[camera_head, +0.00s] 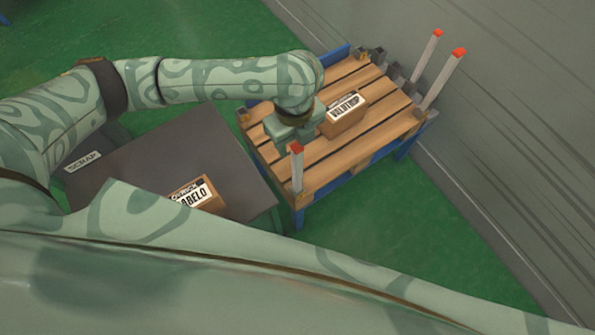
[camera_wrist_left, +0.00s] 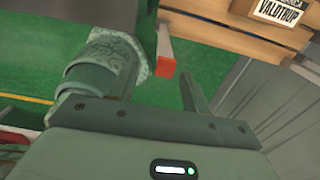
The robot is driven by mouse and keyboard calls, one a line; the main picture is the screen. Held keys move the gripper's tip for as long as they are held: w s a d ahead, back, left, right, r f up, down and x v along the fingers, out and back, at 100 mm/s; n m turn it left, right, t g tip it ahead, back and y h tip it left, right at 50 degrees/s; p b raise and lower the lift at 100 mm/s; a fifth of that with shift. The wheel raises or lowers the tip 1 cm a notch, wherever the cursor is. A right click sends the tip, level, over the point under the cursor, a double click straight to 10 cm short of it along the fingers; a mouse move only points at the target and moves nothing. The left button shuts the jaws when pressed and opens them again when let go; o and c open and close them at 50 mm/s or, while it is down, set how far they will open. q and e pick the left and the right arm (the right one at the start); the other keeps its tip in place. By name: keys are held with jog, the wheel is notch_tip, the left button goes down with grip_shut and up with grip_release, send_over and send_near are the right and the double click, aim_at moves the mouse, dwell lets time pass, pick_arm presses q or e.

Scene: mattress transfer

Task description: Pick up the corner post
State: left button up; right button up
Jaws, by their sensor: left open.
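The near corner post (camera_head: 297,172) stands upright at the near corner of the wooden pallet; it is grey with a red tip. My left gripper (camera_head: 293,142) is open just above and behind this post in the head view. In the left wrist view the post's red tip (camera_wrist_left: 166,66) appears between the fingers of the left gripper (camera_wrist_left: 163,84), with no visible grip on it. Two more red-tipped posts, one farther (camera_head: 428,55) and one nearer (camera_head: 443,80), stand along the pallet's right side. My right gripper is out of view.
The pallet (camera_head: 386,118) rests on a blue frame and carries a box labelled VALDTRUP (camera_head: 342,117). A dark table (camera_head: 165,150) to the left carries another labelled box (camera_head: 203,197) and a SCRAP label (camera_head: 83,161). A grey wall (camera_head: 520,130) rises at right; green floor (camera_head: 430,220) is clear in front.

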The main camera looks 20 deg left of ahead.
aim_at(297, 145)
pick_arm(q)
jog(key=shift+f, duration=0.3)
jog(key=f+b, duration=0.2)
jog(key=f, duration=0.1)
jog(key=f+b, duration=0.1)
jog(key=f, duration=0.1)
jog(key=shift+w+d+b, duration=0.1)
jog(key=shift+w+b, duration=0.25)
jog(key=shift+w, duration=0.05)
jog(key=shift+r, duration=0.25)
grip_shut()
jog(key=shift+r, duration=0.1)
